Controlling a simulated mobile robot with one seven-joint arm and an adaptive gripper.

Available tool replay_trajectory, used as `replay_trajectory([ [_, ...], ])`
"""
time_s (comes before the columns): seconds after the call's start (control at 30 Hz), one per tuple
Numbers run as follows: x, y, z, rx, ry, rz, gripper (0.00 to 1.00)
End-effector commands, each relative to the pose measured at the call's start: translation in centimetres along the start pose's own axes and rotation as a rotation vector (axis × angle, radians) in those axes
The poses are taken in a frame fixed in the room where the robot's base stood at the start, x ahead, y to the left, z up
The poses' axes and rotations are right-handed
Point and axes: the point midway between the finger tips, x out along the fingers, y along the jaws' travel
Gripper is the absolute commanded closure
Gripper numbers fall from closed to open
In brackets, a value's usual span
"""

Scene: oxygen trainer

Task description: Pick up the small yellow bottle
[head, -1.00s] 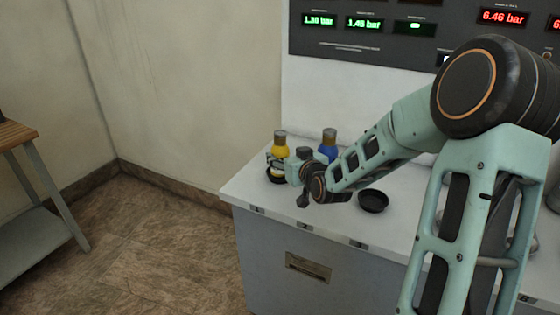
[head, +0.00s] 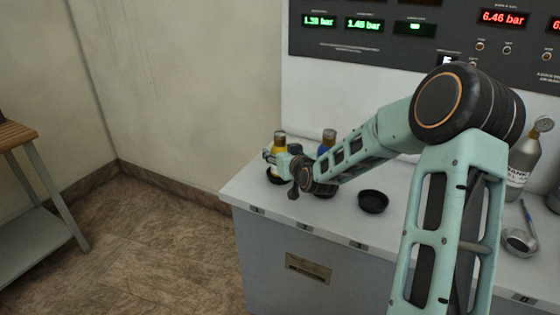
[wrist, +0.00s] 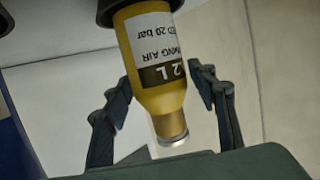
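The small yellow bottle (head: 279,142) stands upright in a dark round holder (head: 272,180) near the counter's left end. My gripper (head: 272,158) is at the bottle, and its wrist partly covers it. In the wrist view the yellow bottle (wrist: 158,72), with a white and dark label, appears neck down between the two fingers of my gripper (wrist: 158,85). The fingers are spread, one on each side close to the bottle. Narrow gaps seem to show, though contact is hard to judge.
A blue bottle (head: 329,138) stands just right of the yellow one, partly behind my arm. An empty black dish (head: 373,201) lies on the counter (head: 340,222). A grey gas cylinder (head: 522,160) and a ladle-like tool (head: 520,241) are at the right. A gauge panel (head: 400,38) stands behind.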

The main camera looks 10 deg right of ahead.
Motion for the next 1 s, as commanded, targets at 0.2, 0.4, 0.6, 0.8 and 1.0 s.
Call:
replay_trajectory([
  [0.2,0.0,0.0,0.0,0.0,0.0,0.0,0.74],
  [0.4,0.0,0.0,0.0,0.0,0.0,0.0,0.96],
  [0.6,0.0,0.0,-0.2,-0.001,0.004,0.001,0.96],
  [0.8,-0.5,0.1,-1.9,-0.003,0.007,0.001,0.96],
  [1.0,-1.7,0.1,-5.7,-0.005,0.009,0.003,0.96],
])
